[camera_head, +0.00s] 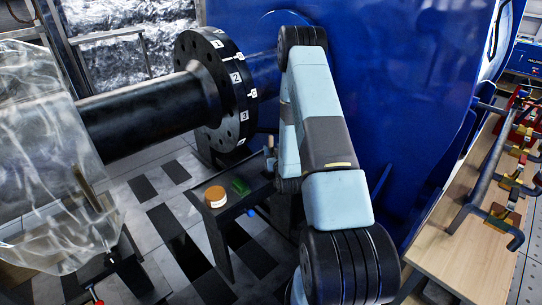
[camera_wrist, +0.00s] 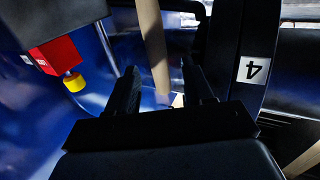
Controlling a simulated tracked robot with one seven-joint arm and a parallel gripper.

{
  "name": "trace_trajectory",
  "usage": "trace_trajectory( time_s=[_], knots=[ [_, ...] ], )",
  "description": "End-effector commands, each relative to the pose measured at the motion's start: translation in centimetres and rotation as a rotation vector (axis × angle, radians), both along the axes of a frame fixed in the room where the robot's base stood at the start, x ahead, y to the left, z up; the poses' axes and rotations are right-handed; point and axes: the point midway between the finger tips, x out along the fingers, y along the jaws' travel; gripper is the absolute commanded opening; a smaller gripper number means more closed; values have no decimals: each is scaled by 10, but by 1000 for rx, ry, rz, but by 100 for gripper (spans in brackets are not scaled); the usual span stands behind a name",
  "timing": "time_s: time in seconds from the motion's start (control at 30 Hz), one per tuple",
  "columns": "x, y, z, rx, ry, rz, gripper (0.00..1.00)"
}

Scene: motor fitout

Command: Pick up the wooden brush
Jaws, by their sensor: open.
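My gripper (camera_wrist: 162,88) shows in the wrist view with its two dark fingers apart. A long pale tan strip (camera_wrist: 152,40) runs down from the top edge to between the fingers in that picture. It looks like wood, but I cannot tell whether it is the wooden brush or how far beyond the fingertips it is. I cannot make out the wooden brush for certain in the head view. There my arm (camera_head: 326,140) reaches toward the blue housing, and the gripper is hidden or too small to tell.
A black flange (camera_head: 228,92) with number labels stands left of my arm. A small dark table (camera_head: 232,208) holds an orange-topped round tin (camera_head: 215,196) and a green item (camera_head: 240,186). A blue housing (camera_head: 410,90) rises behind. A wooden bench (camera_head: 465,250) with tools stands at right.

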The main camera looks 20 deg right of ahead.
Motion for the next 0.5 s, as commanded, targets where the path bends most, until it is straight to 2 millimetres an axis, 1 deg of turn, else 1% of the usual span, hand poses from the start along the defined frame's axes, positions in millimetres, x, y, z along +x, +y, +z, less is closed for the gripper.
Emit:
trace_trajectory(
  time_s=[0.1, 0.23, 0.37, 0.5],
  knots=[
    [18, -4, 3, -1, -4, 0, 51],
    [33, -6, 3, 0, -3, 0, 51],
    [39, -7, 3, 0, -1, 0, 51],
    [40, -7, 3, 0, -1, 0, 51]
  ],
)
